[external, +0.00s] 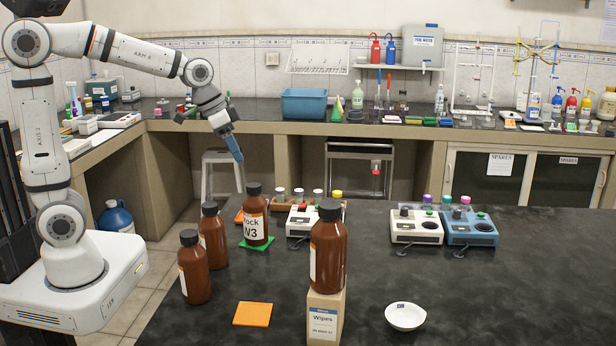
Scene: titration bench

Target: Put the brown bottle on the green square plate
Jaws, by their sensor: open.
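Several brown bottles with black caps stand on the dark bench. One brown bottle (255,228), with a white label reading "ock W3", stands upright on the green square plate (244,243); only the plate's edges show. Two more brown bottles, one at the left (194,270) and one behind it (213,238), stand on the bench. A larger-looking brown bottle (328,255) stands on a box of wipes.
The wipes box (325,315) is at the front. An orange square plate (253,314) and a white bowl (405,316) lie on the bench. A white device (415,226) and a blue device (468,228) stand at right. The bench's right front is clear.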

